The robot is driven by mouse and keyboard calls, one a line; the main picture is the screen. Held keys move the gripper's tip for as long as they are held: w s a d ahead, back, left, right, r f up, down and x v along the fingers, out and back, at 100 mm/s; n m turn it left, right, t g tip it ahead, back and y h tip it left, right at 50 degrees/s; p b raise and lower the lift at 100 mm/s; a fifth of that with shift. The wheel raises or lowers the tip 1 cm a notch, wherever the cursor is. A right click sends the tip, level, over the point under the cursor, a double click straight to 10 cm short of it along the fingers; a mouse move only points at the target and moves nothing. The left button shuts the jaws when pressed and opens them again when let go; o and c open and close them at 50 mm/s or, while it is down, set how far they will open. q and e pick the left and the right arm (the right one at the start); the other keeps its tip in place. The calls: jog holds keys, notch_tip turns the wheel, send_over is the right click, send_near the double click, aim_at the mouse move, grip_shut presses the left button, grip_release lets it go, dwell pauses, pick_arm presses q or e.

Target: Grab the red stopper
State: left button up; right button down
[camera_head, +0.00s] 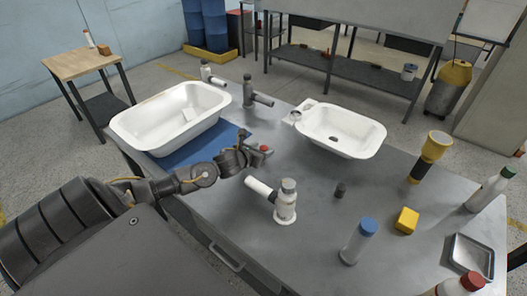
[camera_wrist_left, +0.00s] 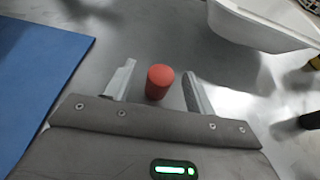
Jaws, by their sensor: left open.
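The red stopper (camera_head: 264,149) is a small red cylinder on the grey table, right by the tips of my left gripper (camera_head: 250,154) in the head view. In the left wrist view the stopper (camera_wrist_left: 159,82) stands between the two spread fingers of my left gripper (camera_wrist_left: 158,88), with a visible gap on each side. The left gripper is open and holds nothing. My right gripper is not in view.
A blue mat (camera_head: 187,158) with a white tub (camera_head: 170,115) lies left, a white basin (camera_head: 341,130) right. A white pipe fitting (camera_head: 285,203) stands in front. A black stopper (camera_head: 340,190), yellow block (camera_head: 406,220) and blue-capped bottle (camera_head: 358,241) are farther right.

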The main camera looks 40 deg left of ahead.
aim_at(263, 148)
pick_arm(q)
jog(key=x, duration=0.3)
jog(key=shift+w+f, duration=0.1)
jog(key=shift+w, duration=0.25)
jog(key=c, duration=1)
jog(key=shift+c, duration=0.2)
jog(key=shift+r, duration=0.5)
jog(key=s+a+r, duration=0.8)
jog(key=s+r, duration=0.3)
jog(key=r, duration=0.1)
jog(key=shift+a, duration=0.35)
